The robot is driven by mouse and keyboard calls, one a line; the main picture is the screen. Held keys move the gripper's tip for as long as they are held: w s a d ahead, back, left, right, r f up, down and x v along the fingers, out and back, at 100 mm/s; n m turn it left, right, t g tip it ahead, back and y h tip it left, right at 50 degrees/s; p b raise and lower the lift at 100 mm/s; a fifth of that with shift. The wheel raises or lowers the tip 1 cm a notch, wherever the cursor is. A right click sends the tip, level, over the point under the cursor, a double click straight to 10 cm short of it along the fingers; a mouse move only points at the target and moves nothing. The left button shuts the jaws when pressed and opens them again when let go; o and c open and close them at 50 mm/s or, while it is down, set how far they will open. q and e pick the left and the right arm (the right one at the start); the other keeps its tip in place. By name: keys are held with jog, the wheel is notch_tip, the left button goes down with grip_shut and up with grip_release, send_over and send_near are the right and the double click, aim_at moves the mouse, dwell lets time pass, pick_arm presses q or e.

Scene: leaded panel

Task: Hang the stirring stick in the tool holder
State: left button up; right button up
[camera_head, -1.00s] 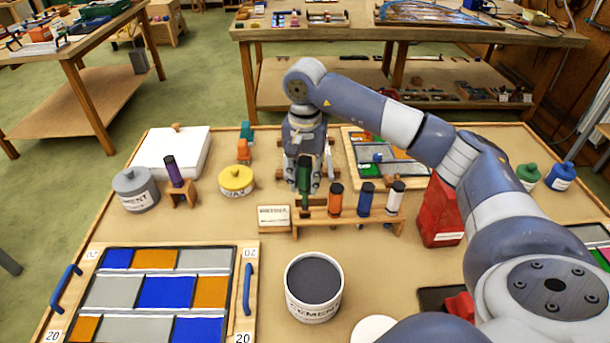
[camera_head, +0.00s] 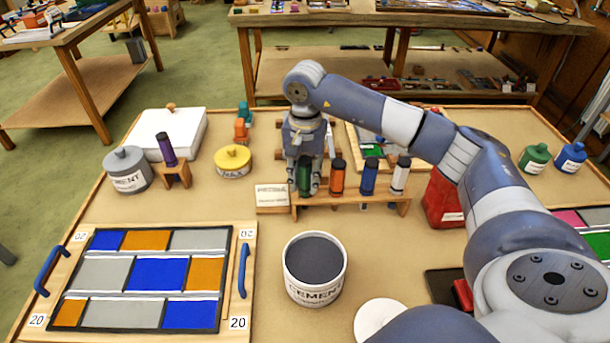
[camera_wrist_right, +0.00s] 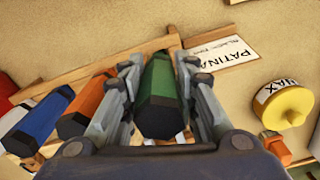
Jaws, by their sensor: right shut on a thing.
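The tool holder (camera_head: 350,206) is a low wooden rack mid-table with orange-, blue- and white-handled tools standing in it. My right gripper (camera_head: 304,187) is at its left end, shut on a green-handled stick (camera_head: 305,173), which I take for the stirring stick. The stick is upright, its handle level with the neighbouring handles. In the right wrist view, the green handle (camera_wrist_right: 158,100) lies between both fingers beside the orange handle (camera_wrist_right: 87,105). Its lower end is hidden, so I cannot tell how it sits in the slot. My left gripper is not in view.
A PATINA sign (camera_head: 271,196) stands just left of the rack. A cement can (camera_head: 314,270) is in front, a yellow wax tin (camera_head: 233,160) to the left, a purple-handled tool (camera_head: 166,150) in a small stand. A red container (camera_head: 441,200) is at right.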

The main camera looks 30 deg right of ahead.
jog(key=o, duration=1.1)
notch_tip(320, 180, up, 12)
jog(key=shift+r, duration=0.1)
